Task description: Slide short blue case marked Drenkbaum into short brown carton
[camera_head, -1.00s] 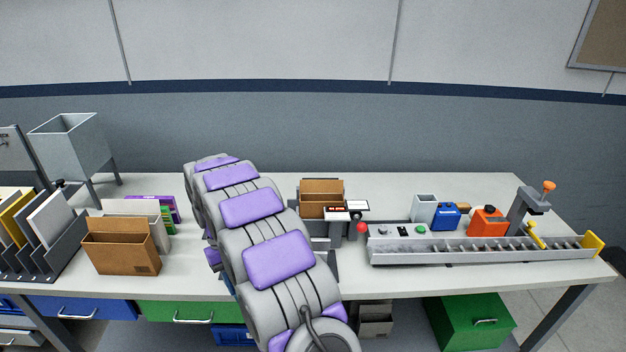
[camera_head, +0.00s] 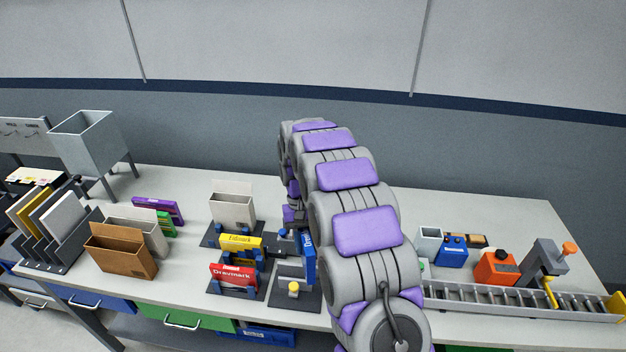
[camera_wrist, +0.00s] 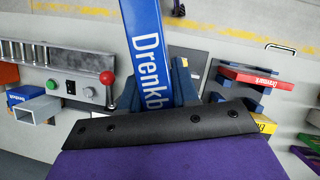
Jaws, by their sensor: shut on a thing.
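The blue case (camera_wrist: 148,55), lettered "Drenkb…" with the rest covered, is between the fingers of my gripper (camera_wrist: 155,92) in the wrist view. My gripper is shut on it. In the head view the blue case (camera_head: 310,260) stands upright just left of my arm, partly hidden by it, beside a dark fixture with a yellow knob. I cannot tell whether its lower end touches anything. A brown carton (camera_head: 122,260), open at the top, stands at the left of the bench. A second brown carton, seen earlier near mid-bench, is not visible now.
Red (camera_head: 234,276) and yellow (camera_head: 240,242) cases stand in a holder left of the blue case. A pale carton (camera_head: 232,210) stands behind them. A file rack (camera_head: 60,230) and hopper (camera_head: 88,140) are at left, a roller conveyor (camera_head: 520,302) at right.

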